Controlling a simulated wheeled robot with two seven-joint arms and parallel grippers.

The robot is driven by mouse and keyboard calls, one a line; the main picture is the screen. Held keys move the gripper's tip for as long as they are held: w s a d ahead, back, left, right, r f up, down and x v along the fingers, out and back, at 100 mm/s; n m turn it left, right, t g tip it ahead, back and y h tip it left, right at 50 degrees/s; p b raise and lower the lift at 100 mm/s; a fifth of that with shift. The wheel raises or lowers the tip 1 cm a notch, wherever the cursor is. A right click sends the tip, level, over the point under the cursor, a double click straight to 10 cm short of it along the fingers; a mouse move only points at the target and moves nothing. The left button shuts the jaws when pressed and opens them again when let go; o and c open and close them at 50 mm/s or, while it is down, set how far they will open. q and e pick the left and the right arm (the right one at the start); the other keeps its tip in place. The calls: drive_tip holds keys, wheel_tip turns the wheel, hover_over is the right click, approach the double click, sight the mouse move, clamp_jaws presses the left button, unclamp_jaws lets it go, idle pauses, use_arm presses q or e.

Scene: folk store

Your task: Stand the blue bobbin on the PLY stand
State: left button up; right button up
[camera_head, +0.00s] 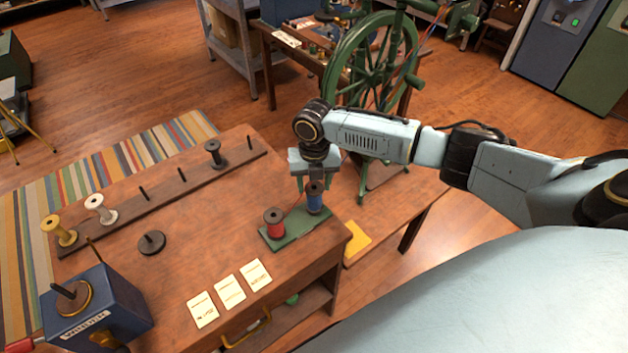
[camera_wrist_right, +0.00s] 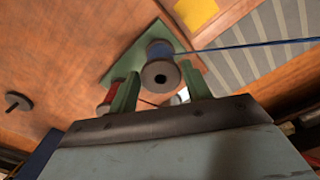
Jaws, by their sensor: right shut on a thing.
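The blue bobbin (camera_head: 315,198) is upright at the right end of a green stand (camera_head: 292,236), which I take as the PLY stand; its label is not readable. I cannot tell whether its base touches the stand. A red bobbin (camera_head: 274,222) stands on the stand's left part. My right gripper (camera_head: 314,182) points down with its green fingers around the top of the blue bobbin. In the right wrist view the blue bobbin (camera_wrist_right: 160,58) shows end-on between the fingers (camera_wrist_right: 160,90), with a blue thread running right. My left gripper is not in view.
A dark rack (camera_head: 160,196) with pegs holds yellow, white and black bobbins along the table's back. A blue box (camera_head: 95,310) with a spindle stands front left. Three cards (camera_head: 230,291) lie near the front edge. A green spinning wheel (camera_head: 370,60) stands behind my right arm.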

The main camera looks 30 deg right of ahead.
drive_tip(key=shift+f, duration=0.5)
drive_tip(key=o, duration=0.8)
drive_tip(key=shift+r, duration=0.1)
wheel_tip(320, 180, up, 13)
drive_tip(key=shift+r, duration=0.1)
drive_tip(key=shift+a, duration=0.1)
idle(0.3)
